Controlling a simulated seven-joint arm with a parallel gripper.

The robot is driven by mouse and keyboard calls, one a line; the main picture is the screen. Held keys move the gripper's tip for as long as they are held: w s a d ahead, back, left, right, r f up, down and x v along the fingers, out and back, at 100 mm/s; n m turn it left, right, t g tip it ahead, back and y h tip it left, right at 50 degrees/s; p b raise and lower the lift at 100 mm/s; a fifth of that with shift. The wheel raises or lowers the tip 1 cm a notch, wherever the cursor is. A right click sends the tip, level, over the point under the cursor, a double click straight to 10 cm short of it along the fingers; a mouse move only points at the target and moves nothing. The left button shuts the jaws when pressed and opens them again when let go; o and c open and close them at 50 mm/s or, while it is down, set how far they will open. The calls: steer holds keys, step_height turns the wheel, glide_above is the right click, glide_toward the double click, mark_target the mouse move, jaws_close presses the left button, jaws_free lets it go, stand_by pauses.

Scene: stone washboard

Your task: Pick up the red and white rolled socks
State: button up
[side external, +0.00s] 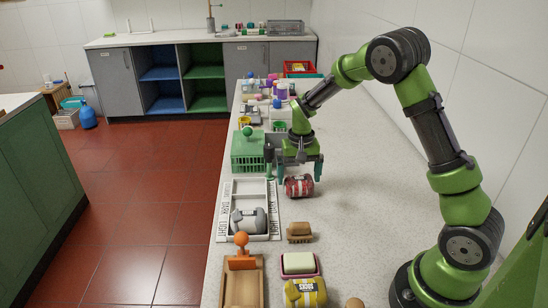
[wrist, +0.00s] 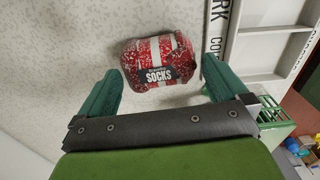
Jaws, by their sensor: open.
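The red and white rolled socks (side external: 299,186) lie on the pale speckled counter, to the right of the light/dark sorting tray. In the wrist view the roll (wrist: 158,62) shows a dark band reading "SOCKS" and sits ahead of the two fingertips, roughly between their lines. My gripper (side external: 300,175) is open and points down just above and around the socks in the side view. Its green fingers (wrist: 157,80) are spread on either side in the wrist view, with nothing held. I cannot tell whether either finger touches the roll.
A sorting tray (side external: 234,198) holding a grey rolled bundle (side external: 249,221) is at left. A green basket (side external: 248,152) stands behind it. A brown brush (side external: 299,232), a soap dish (side external: 313,273) and a yellow roll (side external: 305,293) lie nearer the camera. The counter to the right (side external: 360,200) is clear.

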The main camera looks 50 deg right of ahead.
mark_target(298, 179)
step_height(298, 179, down, 4)
steer(key=shift+r, duration=0.1)
steer(key=c, duration=0.8)
steer(key=shift+r, duration=0.15)
step_height(298, 179, up, 4)
steer(key=shift+f, duration=0.15)
steer(key=s+a, duration=0.1)
steer(key=s, duration=0.4)
steer(key=s+a, duration=0.1)
steer(key=s, duration=0.4)
steer(key=s+a+r, duration=0.1)
steer(key=s, duration=0.4)
steer(key=shift+s+a, duration=0.3)
steer(key=shift+s, duration=0.05)
